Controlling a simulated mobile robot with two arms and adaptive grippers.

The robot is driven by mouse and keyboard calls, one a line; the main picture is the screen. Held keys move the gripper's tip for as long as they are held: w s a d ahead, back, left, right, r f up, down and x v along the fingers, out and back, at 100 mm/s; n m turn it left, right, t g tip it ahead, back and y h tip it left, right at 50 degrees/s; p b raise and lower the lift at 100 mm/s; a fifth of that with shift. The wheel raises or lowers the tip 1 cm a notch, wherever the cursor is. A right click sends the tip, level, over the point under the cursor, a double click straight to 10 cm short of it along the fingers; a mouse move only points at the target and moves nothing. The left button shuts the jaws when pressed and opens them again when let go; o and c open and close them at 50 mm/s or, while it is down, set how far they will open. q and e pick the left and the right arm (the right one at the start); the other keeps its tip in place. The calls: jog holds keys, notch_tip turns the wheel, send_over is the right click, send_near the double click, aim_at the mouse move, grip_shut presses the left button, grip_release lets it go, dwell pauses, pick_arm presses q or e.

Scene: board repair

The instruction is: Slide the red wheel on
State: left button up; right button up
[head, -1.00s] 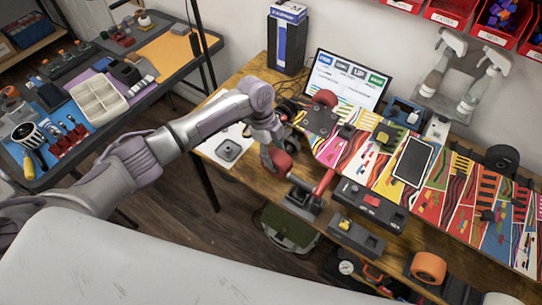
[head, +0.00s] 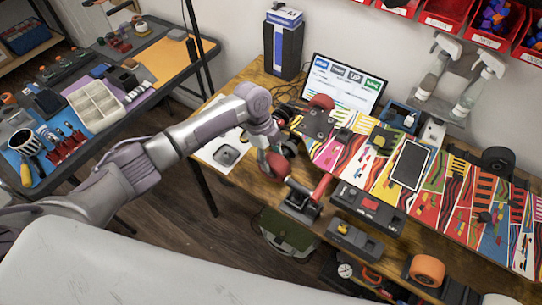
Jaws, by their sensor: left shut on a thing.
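The skateboard (head: 325,150) lies with its colourful graphic side up on the wooden bench. Its dark truck is at the left end, with a red wheel (head: 321,102) on the far side. My left gripper (head: 268,147) is shut on another red wheel (head: 272,165) at the near side of that truck. The gripper hides part of this wheel and the axle end. I cannot tell whether the wheel is around the axle or just beside it. My right gripper is not in view.
A red-handled tool (head: 321,186) in a dark holder stands close to the held wheel. A monitor (head: 345,82) and a tall dark box (head: 283,45) stand behind. A side table (head: 150,100) is at left.

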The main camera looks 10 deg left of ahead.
pick_arm(q)
jog(key=shift+w, duration=0.1)
dwell(0.5)
jog(key=shift+w+d+b, duration=0.2)
jog(key=shift+w+b, duration=0.15)
jog(key=shift+w+d, duration=0.1)
jog(key=shift+w, duration=0.3)
jog(key=shift+r, duration=0.1)
dwell(0.7)
jog(key=shift+w, duration=0.1)
dwell(0.6)
jog(key=o, duration=1.3)
jog(key=shift+c, duration=0.2)
